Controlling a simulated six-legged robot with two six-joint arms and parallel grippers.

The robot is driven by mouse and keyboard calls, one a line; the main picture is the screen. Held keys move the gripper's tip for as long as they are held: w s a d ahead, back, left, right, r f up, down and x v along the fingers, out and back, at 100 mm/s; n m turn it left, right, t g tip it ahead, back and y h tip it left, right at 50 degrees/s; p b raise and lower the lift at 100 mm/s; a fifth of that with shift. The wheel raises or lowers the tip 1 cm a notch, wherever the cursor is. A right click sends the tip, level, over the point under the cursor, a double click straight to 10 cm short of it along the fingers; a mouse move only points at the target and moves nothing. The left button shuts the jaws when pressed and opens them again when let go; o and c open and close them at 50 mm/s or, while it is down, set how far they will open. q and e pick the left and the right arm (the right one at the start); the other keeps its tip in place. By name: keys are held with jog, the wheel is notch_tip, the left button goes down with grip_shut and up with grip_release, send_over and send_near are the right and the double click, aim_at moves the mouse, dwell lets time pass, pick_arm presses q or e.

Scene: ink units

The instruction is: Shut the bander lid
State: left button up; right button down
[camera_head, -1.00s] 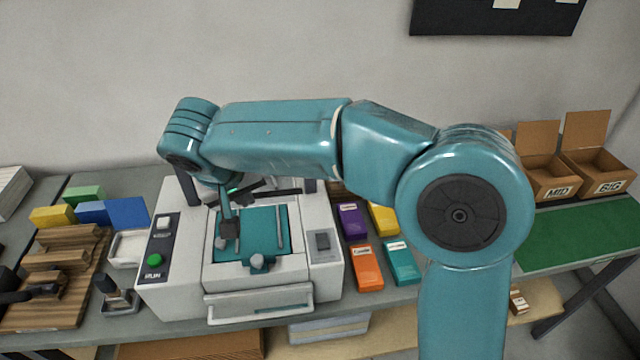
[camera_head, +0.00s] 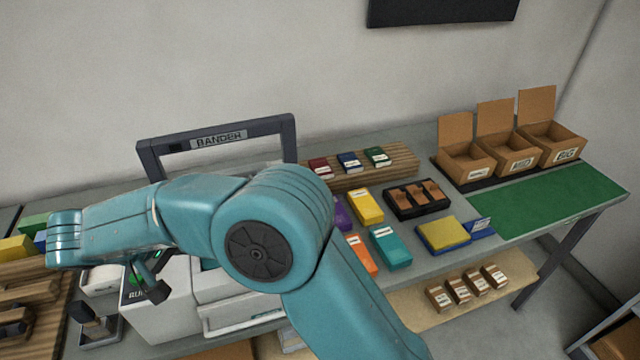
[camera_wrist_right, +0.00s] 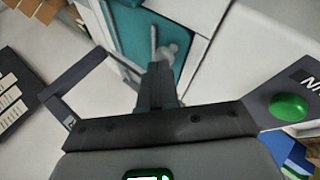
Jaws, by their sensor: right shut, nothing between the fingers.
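The bander is a pale grey machine (camera_head: 170,315) on the bench, largely covered by my right arm in the head view. Its lid is a dark frame (camera_head: 288,140) labelled BANDER, standing raised at the back of the machine. In the right wrist view the teal bed (camera_wrist_right: 128,30) and the green button (camera_wrist_right: 287,106) show. My right gripper (camera_head: 157,291) is shut and empty, over the machine's left side near the control panel, in front of the lid frame. It also shows in the wrist view (camera_wrist_right: 158,80). My left gripper is out of view.
Coloured packs (camera_head: 390,246) lie right of the bander, with a wooden rack (camera_head: 400,160) behind them. Open cardboard boxes (camera_head: 465,165) stand at the back right beside a clear green mat (camera_head: 560,195).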

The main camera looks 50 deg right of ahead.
jog(key=shift+w+a+f, duration=0.1)
jog(key=shift+w+f, duration=0.1)
jog(key=shift+f, duration=0.35)
jog(key=shift+s+a+f+b, duration=0.15)
jog(key=shift+a+f+b, duration=0.05)
jog(key=shift+b, duration=0.2)
jog(key=shift+f, duration=0.1)
jog(key=shift+f, duration=0.1)
